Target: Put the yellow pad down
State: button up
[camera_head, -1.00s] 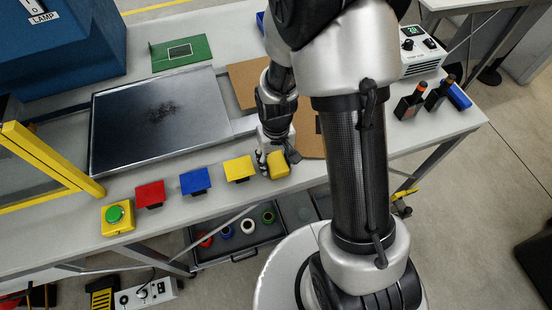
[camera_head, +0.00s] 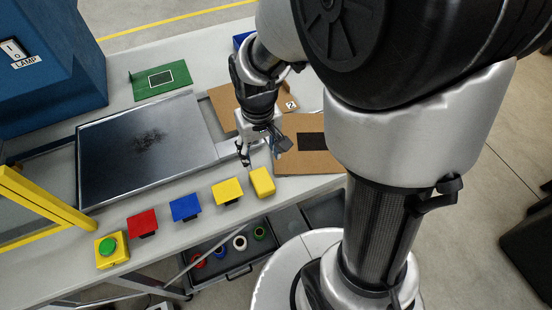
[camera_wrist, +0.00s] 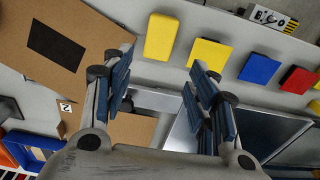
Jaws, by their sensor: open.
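The yellow pad (camera_head: 262,181) lies on the grey table near its front edge, to the right of a square yellow plate (camera_head: 227,191). In the wrist view the yellow pad (camera_wrist: 161,37) lies beyond my fingertips, with clear table between. My gripper (camera_head: 246,157) is behind the pad in the head view, apart from it. In the wrist view my gripper (camera_wrist: 158,72) has its fingers spread wide with nothing between them.
Blue (camera_head: 185,207) and red (camera_head: 142,223) plates and a green button box (camera_head: 110,249) line the front edge to the left. A dark metal tray (camera_head: 110,165) lies behind them. A brown board (camera_head: 312,160) lies right of the pad. An open drawer (camera_head: 222,262) hangs below.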

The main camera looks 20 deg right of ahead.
jog(key=s+r+t, duration=0.4)
jog(key=s+r, duration=1)
jog(key=r, duration=0.1)
jog(key=shift+s+r, duration=0.15)
jog(key=shift+r, duration=0.05)
